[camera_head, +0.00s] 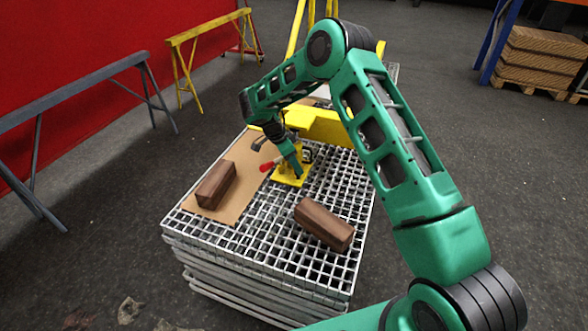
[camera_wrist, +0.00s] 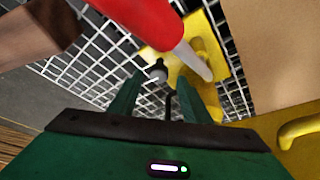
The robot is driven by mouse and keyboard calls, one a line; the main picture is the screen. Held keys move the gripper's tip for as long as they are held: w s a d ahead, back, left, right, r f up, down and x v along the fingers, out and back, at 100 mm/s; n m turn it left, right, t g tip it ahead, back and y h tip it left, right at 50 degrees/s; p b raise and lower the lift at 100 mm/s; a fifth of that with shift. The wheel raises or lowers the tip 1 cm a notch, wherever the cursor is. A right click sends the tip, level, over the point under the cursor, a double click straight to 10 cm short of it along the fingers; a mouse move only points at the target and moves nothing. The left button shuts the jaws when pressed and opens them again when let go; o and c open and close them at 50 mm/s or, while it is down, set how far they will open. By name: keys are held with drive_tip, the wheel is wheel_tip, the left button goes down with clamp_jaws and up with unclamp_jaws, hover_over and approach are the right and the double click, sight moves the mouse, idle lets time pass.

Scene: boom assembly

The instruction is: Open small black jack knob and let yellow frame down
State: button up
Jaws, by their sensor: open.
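My gripper (camera_head: 297,172) is low over the yellow jack base (camera_head: 285,181) on the grating stack. In the wrist view its two green fingers are apart, with an empty gap between the fingertips (camera_wrist: 159,84). A small dark round knob (camera_wrist: 158,72) shows just ahead of this gap; I cannot tell whether the fingers touch it. A red handle (camera_wrist: 135,18) with a pale rod crosses above the yellow jack plate (camera_wrist: 205,50); the handle also shows in the head view (camera_head: 268,166). The yellow frame (camera_head: 325,125) lies behind my gripper. The knob is not distinguishable in the head view.
Two brown blocks lie on the grating stack (camera_head: 265,232), one (camera_head: 216,186) on a cardboard sheet (camera_head: 240,170), the other (camera_head: 324,223) at the front right. A grey trestle (camera_head: 75,88) and a yellow trestle (camera_head: 208,28) stand left. Wooden pallets (camera_head: 540,62) are back right.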

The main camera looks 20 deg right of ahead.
drive_tip(key=shift+x, duration=1.15)
